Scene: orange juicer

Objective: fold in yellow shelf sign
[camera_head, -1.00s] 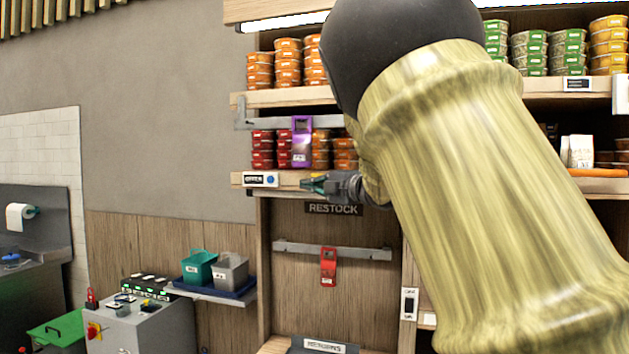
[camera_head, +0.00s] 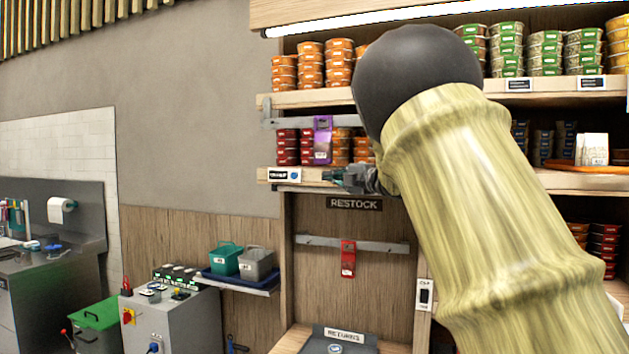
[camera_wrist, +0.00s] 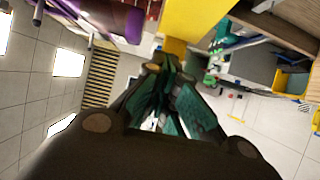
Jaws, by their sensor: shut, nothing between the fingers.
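A yellow panel (camera_wrist: 197,18), likely the shelf sign, fills the upper middle of the wrist view. A smaller yellow piece (camera_wrist: 176,46) shows just below it, close beyond my fingertips. My gripper (camera_wrist: 165,72) is shut and empty, its dark green fingers together. I cannot tell whether it touches the yellow. In the head view my gripper (camera_head: 338,176) is at the front edge of the middle shelf (camera_head: 318,174), right of a small label (camera_head: 284,175). No yellow sign can be made out there; my arm covers much of the shelf to the right.
A purple device (camera_head: 323,140) hangs from a grey rail (camera_head: 305,122) just above my gripper. Stacked cans (camera_head: 287,147) stand behind it. A RESTOCK plate (camera_head: 354,204) and a red device (camera_head: 348,259) are below. Open room lies left of the shelf, before the grey wall.

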